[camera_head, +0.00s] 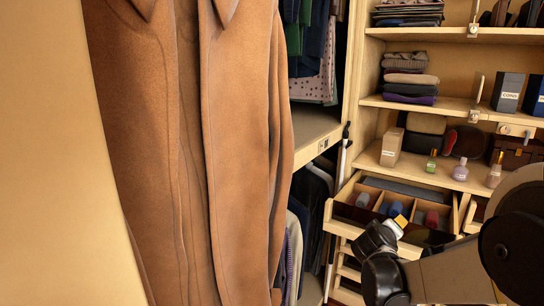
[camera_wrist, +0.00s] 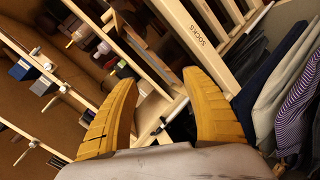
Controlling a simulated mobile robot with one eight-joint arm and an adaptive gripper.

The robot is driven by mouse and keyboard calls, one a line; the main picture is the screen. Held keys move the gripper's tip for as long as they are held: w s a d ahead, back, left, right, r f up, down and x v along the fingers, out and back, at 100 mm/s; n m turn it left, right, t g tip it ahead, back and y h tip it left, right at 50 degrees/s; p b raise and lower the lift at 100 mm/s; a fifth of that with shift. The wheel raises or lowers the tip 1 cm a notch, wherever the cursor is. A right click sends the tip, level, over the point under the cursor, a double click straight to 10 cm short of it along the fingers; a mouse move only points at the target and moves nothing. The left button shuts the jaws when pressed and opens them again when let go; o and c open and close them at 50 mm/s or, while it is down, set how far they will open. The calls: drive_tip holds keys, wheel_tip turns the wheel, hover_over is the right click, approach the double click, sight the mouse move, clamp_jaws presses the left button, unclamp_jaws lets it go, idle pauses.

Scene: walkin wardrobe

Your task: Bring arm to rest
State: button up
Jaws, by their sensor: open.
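My gripper (camera_wrist: 162,88) shows in the wrist view with its two yellow fingers spread wide apart and nothing between them. In the head view my gripper (camera_head: 398,222) is at the lower right, in front of the open drawer (camera_head: 337,222), its yellow fingertip overlapping the drawer front in the picture. Whether it touches the drawer I cannot tell. My dark arm comes in from the right edge and hides part of the drawers and shelf behind it.
A large brown coat (camera_head: 235,130) hangs close at the left. The open drawer holds rolled items in compartments. Small bottles and a box (camera_head: 391,147) stand on the shelf (camera_head: 408,172) above. Folded clothes (camera_head: 411,84) lie on higher shelves. Hanging garments (camera_wrist: 298,100) fill the wrist view's right side.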

drive_tip(key=s+a+m+g+y, duration=0.1)
drive_tip(key=s+a, duration=0.4)
drive_tip(key=s, duration=0.5)
drive_tip(key=s+a+m+g+y, duration=0.1)
drive_tip(key=s+a+y, duration=0.3)
drive_tip(key=s, duration=0.7)
drive_tip(key=s+a+m+g+y, duration=0.1)
drive_tip(key=s+a+m+y, duration=0.1)
drive_tip(key=s+a, duration=0.4)
drive_tip(key=s, duration=0.4)
drive_tip(key=shift+s+a+m+g+y, duration=0.3)
drive_tip(key=shift+s+a+y, duration=0.1)
idle(4.5)
